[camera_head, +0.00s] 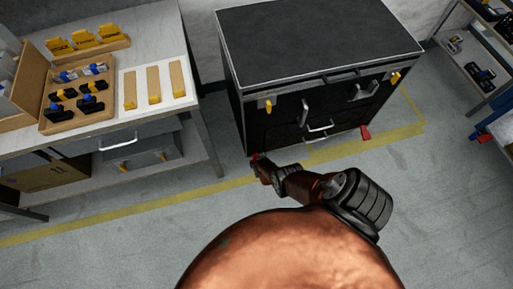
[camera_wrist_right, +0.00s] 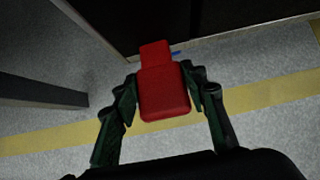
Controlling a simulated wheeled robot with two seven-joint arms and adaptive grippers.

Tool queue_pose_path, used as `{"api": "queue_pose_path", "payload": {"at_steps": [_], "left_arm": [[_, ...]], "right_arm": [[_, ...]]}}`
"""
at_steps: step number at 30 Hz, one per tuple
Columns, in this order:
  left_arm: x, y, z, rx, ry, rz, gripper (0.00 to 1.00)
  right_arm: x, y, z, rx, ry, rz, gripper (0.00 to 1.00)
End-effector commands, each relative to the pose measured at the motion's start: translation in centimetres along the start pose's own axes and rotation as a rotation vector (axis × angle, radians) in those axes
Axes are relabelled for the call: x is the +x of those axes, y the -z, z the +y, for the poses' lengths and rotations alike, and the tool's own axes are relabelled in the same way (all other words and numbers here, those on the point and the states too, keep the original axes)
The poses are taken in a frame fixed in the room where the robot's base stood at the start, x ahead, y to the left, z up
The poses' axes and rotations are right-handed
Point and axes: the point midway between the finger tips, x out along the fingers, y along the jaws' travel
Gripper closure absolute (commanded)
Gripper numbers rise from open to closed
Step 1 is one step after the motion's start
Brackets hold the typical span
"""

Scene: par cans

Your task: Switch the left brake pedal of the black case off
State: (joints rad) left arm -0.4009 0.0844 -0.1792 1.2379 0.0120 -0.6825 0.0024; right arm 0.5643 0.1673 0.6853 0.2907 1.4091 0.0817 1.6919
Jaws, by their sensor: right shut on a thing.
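The black case (camera_head: 320,45) stands on the floor beyond my right arm, with silver handles and yellow latches on its front. Its left brake pedal (camera_head: 255,157) is red and sits low at the front left corner, partly covered by my gripper. My right gripper (camera_head: 264,171) reaches it at floor level. In the right wrist view the red pedal (camera_wrist_right: 164,92) lies between the two fingers, which are shut on its sides. The right brake pedal (camera_head: 366,132), also red, sticks out at the front right corner. My left gripper is not in view.
A workbench (camera_head: 150,50) with a wooden tray (camera_head: 104,122) and yellow-tipped blocks stands at the left. A metal shelf (camera_head: 480,60) stands at the right. A yellow floor line (camera_head: 130,212) runs past the case; the floor in front is clear.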

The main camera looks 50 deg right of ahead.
Motion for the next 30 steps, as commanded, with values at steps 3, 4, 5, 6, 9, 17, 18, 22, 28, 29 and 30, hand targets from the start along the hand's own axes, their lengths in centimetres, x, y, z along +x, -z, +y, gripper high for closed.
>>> {"api": "queue_pose_path", "payload": {"at_steps": [3, 4, 5, 6, 9, 17, 18, 22, 28, 29, 30], "left_arm": [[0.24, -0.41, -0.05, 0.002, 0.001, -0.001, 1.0], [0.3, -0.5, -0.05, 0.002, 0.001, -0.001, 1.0], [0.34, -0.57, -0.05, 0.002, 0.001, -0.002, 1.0], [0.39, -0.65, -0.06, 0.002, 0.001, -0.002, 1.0], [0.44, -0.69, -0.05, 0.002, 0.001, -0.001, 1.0], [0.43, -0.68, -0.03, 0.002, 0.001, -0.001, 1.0], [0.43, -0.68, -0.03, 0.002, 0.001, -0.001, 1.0], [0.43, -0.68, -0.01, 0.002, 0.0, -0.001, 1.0], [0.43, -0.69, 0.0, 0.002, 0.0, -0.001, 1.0], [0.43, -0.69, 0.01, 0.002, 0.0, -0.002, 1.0], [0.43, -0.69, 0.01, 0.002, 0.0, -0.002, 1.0]], "right_arm": [[-0.16, -0.34, -0.57, 0.005, 0.007, 0.001, 1.0], [-0.18, -0.32, -0.59, 0.006, 0.007, 0.002, 1.0], [-0.2, -0.29, -0.6, 0.006, 0.007, 0.003, 1.0], [-0.22, -0.26, -0.61, 0.006, 0.006, 0.004, 1.0], [-0.24, -0.21, -0.61, 0.006, 0.006, 0.005, 1.0], [-0.25, -0.19, -0.52, 0.005, 0.005, 0.006, 1.0], [-0.25, -0.19, -0.5, 0.005, 0.005, 0.006, 0.59], [-0.25, -0.12, -0.38, 0.004, 0.003, 0.007, 0.51], [-0.27, 0.02, -0.18, 0.003, -0.001, 0.009, 0.42], [-0.28, 0.04, -0.15, 0.003, -0.001, 0.009, 0.42], [-0.28, 0.05, -0.13, 0.003, -0.001, 0.009, 0.42]]}}
